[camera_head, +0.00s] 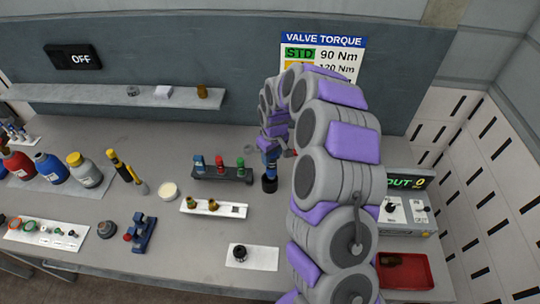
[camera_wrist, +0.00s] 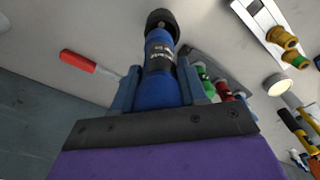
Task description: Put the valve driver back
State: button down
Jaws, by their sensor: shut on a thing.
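The valve driver, a blue cylinder with a black end and a dark printed label, is in my gripper. In the wrist view the driver (camera_wrist: 158,62) lies between the two blue fingers of my gripper (camera_wrist: 160,88). In the head view the driver (camera_head: 269,172) hangs roughly upright, black end down, just right of a dark rack (camera_head: 222,176). I cannot tell whether its end touches the bench. The rack holds a blue, a red (camera_head: 219,163) and a green (camera_head: 240,165) piece. My arm hides part of the bench to the right.
A white tray (camera_head: 228,211) with brass fittings lies in front of the rack. A white plate (camera_head: 262,258) with a black part is nearer. A red-handled tool (camera_wrist: 78,61) lies near the gripper in the wrist view. A red tray (camera_head: 425,272) is at right.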

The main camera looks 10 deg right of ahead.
aim_at(270, 167)
jog(key=shift+a, duration=0.3)
jog(key=shift+d+f, duration=0.15)
jog(key=shift+f, duration=0.3)
jog(key=shift+f+b, duration=0.65)
jog(key=shift+f, duration=2)
jog(key=c, duration=0.5)
grip_release()
jog(key=shift+r, duration=0.1)
jog(key=shift+r+p, duration=0.55)
jog(key=shift+r, duration=2.3)
